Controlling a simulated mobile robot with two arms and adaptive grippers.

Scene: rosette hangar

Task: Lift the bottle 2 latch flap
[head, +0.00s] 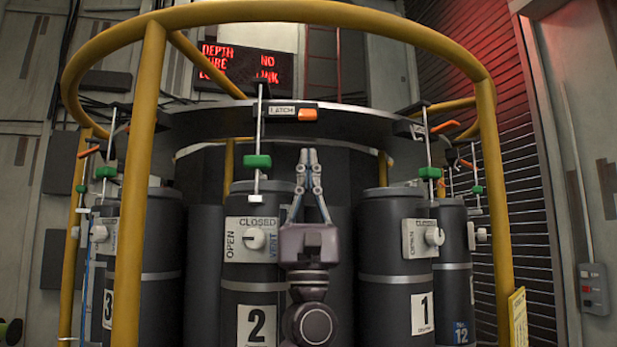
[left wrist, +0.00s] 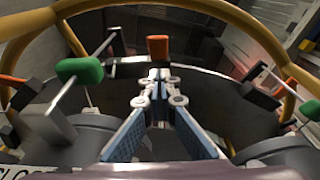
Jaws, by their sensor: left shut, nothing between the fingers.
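The orange latch flap (head: 307,115) sits beside the LATCH label (head: 281,110) on the front of the dark ring rail, above and to the right of bottle 2 (head: 205,300). In the left wrist view the orange flap (left wrist: 158,47) stands just beyond the fingertips. My left gripper (head: 308,153) points up below the flap, its fingertips together and empty. A visible gap separates the tips from the flap in the head view. The fingers also show in the left wrist view (left wrist: 159,75), closed at the tips. My right gripper is not in view.
A thin rod with a green grip (head: 257,161) hangs left of my gripper, above bottle 2's dial (head: 254,239). Bottle 1 (head: 398,300) stands to the right and bottle 3 (head: 160,240) to the left. A yellow guard frame (head: 490,150) surrounds the rack.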

